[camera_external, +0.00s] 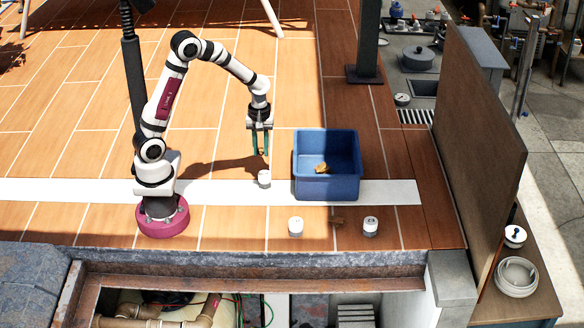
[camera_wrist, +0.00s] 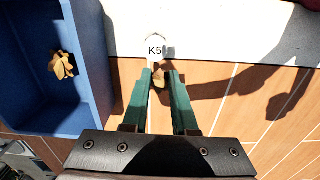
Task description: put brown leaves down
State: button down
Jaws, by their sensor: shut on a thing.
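My gripper (camera_external: 262,153) is above the floor, to the left of the blue bin (camera_external: 327,190). In the wrist view, its two green fingers (camera_wrist: 160,75) are shut on a small tan-brown piece, which looks like brown leaves (camera_wrist: 159,79). Most of that piece is hidden between the fingertips. Other brown leaves (camera_external: 322,168) lie inside the bin; they also show in the wrist view (camera_wrist: 62,65), at the left. Another small brown clump (camera_external: 337,220) lies on the floor in front of the bin.
A white cylinder (camera_external: 264,180) stands on the white strip below my gripper; its top reads K5 in the wrist view (camera_wrist: 157,46). Two more white cylinders stand in front, one left (camera_external: 296,227) and one right (camera_external: 370,227). A brown panel (camera_external: 470,140) rises at the right.

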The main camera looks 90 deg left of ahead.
aim_at(321, 180)
jog(key=r, duration=0.2)
jog(key=w+r, duration=0.1)
jog(key=r, duration=0.2)
jog(key=shift+w+d+r, duration=0.1)
jog(key=shift+w+d, duration=0.05)
jog(key=shift+d, duration=0.05)
jog(key=w+d+t, duration=0.2)
jog(key=w+d, duration=0.1)
jog(key=w, duration=1.5)
jog(key=shift+n, duration=0.3)
jog(key=f, duration=1.5)
jog(key=shift+s+a+f, duration=0.15)
jog(key=shift+s+f, duration=0.1)
jog(key=shift+f, duration=0.1)
